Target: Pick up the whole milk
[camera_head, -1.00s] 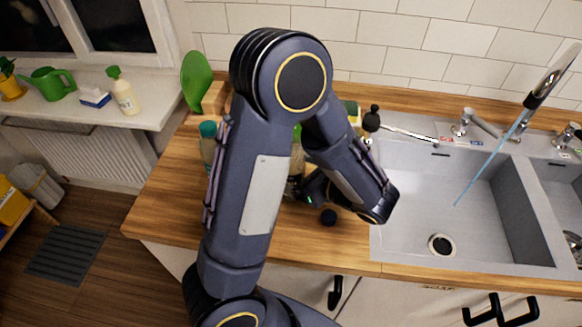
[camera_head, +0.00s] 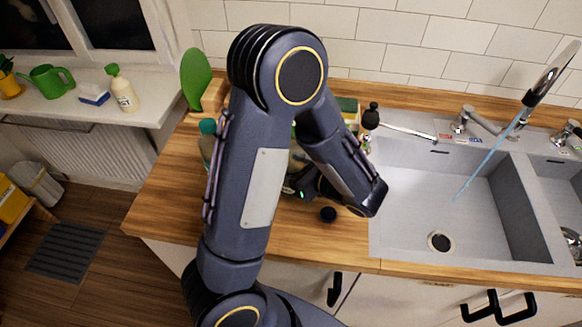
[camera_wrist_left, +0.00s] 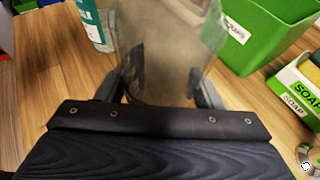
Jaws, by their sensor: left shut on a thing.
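My left gripper (camera_head: 306,182) is low over the wooden counter in the head view, mostly hidden behind my own arm. In the left wrist view its fingers (camera_wrist_left: 159,90) are shut on a clear, see-through container (camera_wrist_left: 170,50), one finger on each side. Its top is out of that view, and I cannot read a label on it. A bottle with a teal and white label (camera_wrist_left: 95,22) stands just beyond it on the left. A teal-capped bottle (camera_head: 208,127) shows left of my arm in the head view. I cannot tell which is the whole milk. My right gripper is not in view.
A green box (camera_wrist_left: 250,35) and a soap box (camera_wrist_left: 300,88) stand right of the held container. The sink (camera_head: 410,205), with running water, is to the right. A green board (camera_head: 195,78) stands at the back left.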

